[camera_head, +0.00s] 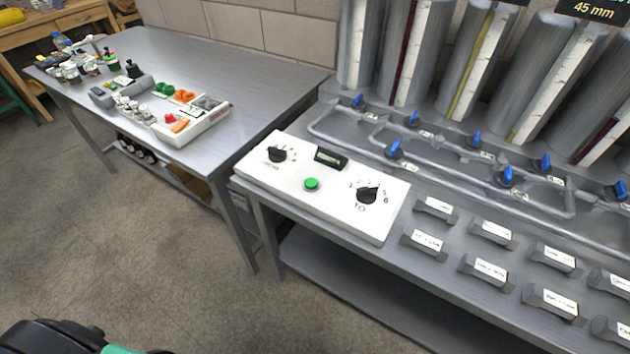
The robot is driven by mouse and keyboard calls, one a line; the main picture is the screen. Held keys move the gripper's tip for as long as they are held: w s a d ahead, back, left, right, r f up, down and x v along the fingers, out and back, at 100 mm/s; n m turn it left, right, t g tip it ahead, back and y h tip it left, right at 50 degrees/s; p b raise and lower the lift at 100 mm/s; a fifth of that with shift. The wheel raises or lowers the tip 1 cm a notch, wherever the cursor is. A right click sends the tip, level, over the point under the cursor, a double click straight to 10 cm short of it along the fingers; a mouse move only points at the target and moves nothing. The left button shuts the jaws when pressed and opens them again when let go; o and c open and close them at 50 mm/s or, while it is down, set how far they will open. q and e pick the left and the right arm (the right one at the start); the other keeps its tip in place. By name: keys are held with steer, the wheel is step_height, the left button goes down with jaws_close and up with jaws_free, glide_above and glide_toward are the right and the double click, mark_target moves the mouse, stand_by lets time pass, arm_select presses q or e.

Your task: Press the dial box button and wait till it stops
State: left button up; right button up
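The white dial box (340,205) lies on the near left end of the right-hand metal bench. A round green button (312,184) sits in the middle of its top. A black dial (278,155) is to the left of the button and another black dial (368,195), with numbers around it and "TO" below, is to the right. A small dark display (330,158) sits behind the button; its reading is too small to make out. Nothing touches the box. Neither gripper can be made out.
Grey cylinders with coloured level strips stand at the back right, above pipes with blue valves (476,138). Several labelled grey blocks (423,242) sit right of the box. The left table (230,62) holds a white tray (208,122) and small bottles. Floor in front is open.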

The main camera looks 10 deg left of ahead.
stand_by(0.4)
arm_select(q)
jaws_close()
steer(key=shift+a, duration=0.1)
stand_by(1.5)
